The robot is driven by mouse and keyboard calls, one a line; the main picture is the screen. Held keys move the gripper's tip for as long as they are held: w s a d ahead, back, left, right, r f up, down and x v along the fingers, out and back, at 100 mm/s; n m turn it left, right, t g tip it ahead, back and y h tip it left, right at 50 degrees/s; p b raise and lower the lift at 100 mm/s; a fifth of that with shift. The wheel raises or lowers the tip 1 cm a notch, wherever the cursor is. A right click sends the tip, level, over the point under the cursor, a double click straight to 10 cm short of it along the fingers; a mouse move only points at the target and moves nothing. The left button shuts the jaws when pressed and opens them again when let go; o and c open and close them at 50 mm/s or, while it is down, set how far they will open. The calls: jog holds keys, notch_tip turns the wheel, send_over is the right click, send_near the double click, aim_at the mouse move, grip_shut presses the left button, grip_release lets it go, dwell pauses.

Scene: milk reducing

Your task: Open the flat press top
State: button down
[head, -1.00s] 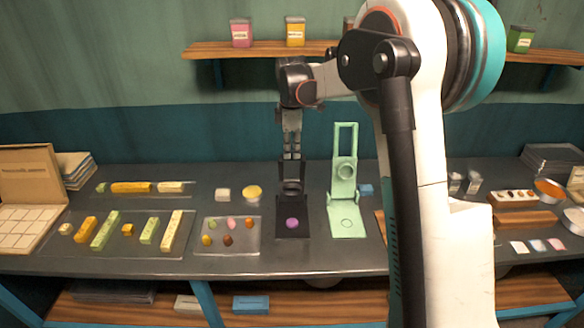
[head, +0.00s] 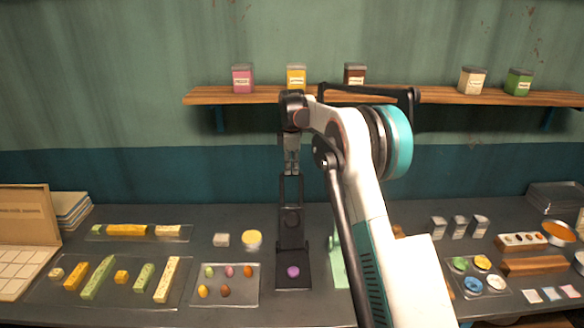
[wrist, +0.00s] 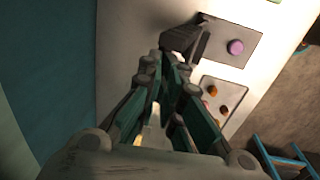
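A black press (head: 293,270) stands on the table with a purple disc (head: 293,272) on its base. Its framed top (head: 292,215) stands raised at the back of the base. My gripper (head: 291,172) points down at the upper end of this top, with its fingers close together. The wrist view shows the fingers (wrist: 172,62) converging beside a dark part of the press (wrist: 188,38); whether they pinch it cannot be told. The purple disc also shows in the wrist view (wrist: 236,47). A mint-green press (head: 338,265) stands to the right, mostly hidden behind my arm.
A clear tray (head: 240,297) of small colored pieces lies left of the black press. A white block (head: 221,240) and a yellow round piece (head: 252,239) lie behind it. Trays of colored bars are further left. A wooden shelf (head: 235,96) with jars hangs above. Bowls and cups are at right.

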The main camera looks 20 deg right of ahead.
jog(key=shift+s+f, duration=0.2)
jog(key=shift+f, duration=1.05)
jog(key=c, duration=1.9)
grip_release()
jog(key=shift+o, duration=1.3)
jog(key=shift+w+d+f, duration=0.15)
jog(key=shift+w+f, duration=0.05)
jog(key=shift+w+d+f, duration=0.15)
jog(key=shift+w+f, duration=0.2)
jog(key=shift+w, duration=0.05)
jog(key=shift+s+r, duration=0.15)
jog(key=shift+r, duration=0.15)
jog(key=shift+w+r, duration=0.15)
jog(key=shift+w, duration=0.05)
